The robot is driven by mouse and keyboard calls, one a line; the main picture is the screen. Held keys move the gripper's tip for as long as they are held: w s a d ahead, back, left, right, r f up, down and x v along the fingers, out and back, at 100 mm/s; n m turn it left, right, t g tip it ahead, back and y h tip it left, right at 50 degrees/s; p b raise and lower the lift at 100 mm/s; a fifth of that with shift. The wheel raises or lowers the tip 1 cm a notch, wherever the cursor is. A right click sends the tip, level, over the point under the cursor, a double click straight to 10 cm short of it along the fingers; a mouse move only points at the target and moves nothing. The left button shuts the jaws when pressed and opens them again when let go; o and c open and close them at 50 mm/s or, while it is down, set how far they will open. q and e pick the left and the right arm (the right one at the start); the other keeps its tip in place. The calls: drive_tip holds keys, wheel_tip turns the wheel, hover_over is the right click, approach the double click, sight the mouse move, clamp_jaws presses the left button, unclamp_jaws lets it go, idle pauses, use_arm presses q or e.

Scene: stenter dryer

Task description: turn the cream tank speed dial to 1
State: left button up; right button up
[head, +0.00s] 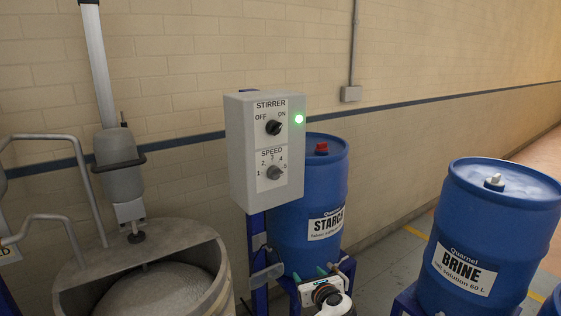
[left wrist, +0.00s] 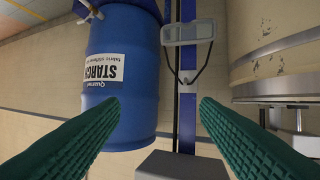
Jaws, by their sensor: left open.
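The speed dial (head: 274,172) is a small grey knob on the lower label of a grey control box (head: 238,150), with numbers 1 to 5 around it. Its pointer is too small to read surely. The cream tank (head: 205,265) stands at lower left under a stirrer; its side shows upside down in the left wrist view (left wrist: 275,30). My left gripper (head: 331,266) is below and right of the box, in front of the starch drum, apart from the dial. In the left wrist view its green fingers (left wrist: 160,105) are wide apart with nothing between them. My right gripper is not in view.
The black stirrer OFF/ON switch (head: 273,127) sits above the dial, beside a lit green lamp (head: 299,119). A blue starch drum (head: 318,180) stands behind the box. A blue brine drum (head: 500,220) stands at right. A blue post (head: 257,235) carries the box.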

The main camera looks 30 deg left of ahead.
sight(278, 177)
use_arm(q)
wheel_tip(278, 177, up, 26)
drive_tip(key=s+a+g+y+p, duration=0.1)
drive_tip(key=a+y+p, duration=0.15)
drive_tip(key=y, duration=0.25)
drive_tip(key=shift+m, duration=0.3)
drive_tip(key=p+x, duration=0.4)
drive_tip(key=x, duration=0.6)
drive_tip(key=shift+a, duration=0.35)
drive_tip(key=shift+w+a+f, duration=0.15)
drive_tip(key=shift+a, duration=0.3)
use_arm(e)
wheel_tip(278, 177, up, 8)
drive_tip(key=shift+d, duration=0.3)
use_arm(q)
drive_tip(key=c, duration=1)
drive_tip(key=shift+o, duration=0.2)
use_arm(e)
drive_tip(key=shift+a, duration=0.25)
